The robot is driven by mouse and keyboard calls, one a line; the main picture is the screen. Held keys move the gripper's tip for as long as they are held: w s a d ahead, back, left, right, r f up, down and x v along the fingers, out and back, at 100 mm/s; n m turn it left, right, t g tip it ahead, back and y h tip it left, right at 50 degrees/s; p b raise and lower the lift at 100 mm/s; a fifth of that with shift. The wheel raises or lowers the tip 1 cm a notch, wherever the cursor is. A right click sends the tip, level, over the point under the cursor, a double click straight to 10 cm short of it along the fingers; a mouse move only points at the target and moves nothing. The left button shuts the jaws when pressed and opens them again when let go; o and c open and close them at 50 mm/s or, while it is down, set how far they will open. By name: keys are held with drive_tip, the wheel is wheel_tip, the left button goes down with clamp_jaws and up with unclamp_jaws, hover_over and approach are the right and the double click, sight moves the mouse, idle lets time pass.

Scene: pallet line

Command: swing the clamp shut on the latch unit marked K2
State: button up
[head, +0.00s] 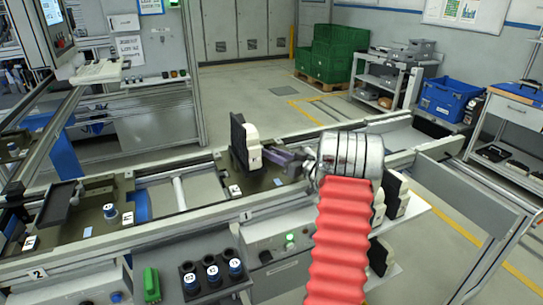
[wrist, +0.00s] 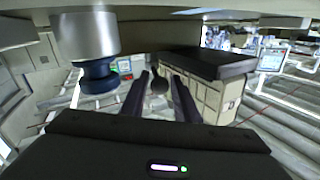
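My gripper (head: 284,158) is over the middle pallet of the line, just right of an upright black-and-cream block (head: 251,148). In the wrist view its two purple fingers (wrist: 158,98) are apart. A dark round knob (wrist: 159,85) shows between them; I cannot tell whether they touch it or what it belongs to. The black-and-cream block also shows to the right of the fingers (wrist: 205,65). The clamp cannot be made out clearly.
The left pallet carries a dark raised plate (head: 60,203) and a blue-and-white cylinder (head: 110,211). A metal cylinder with a dark blue end (wrist: 88,45) is close left in the wrist view. Blue-and-white cylinders (head: 213,272) stand in a black holder at the front. More black-and-cream blocks (head: 395,195) are at right.

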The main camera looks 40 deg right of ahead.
drive_tip(key=shift+s+f, duration=0.1)
drive_tip(key=s, duration=0.5)
drive_tip(key=s+d, duration=0.1)
drive_tip(key=s, duration=0.1)
drive_tip(key=shift+s, duration=0.15)
drive_tip(key=shift+c, duration=0.4)
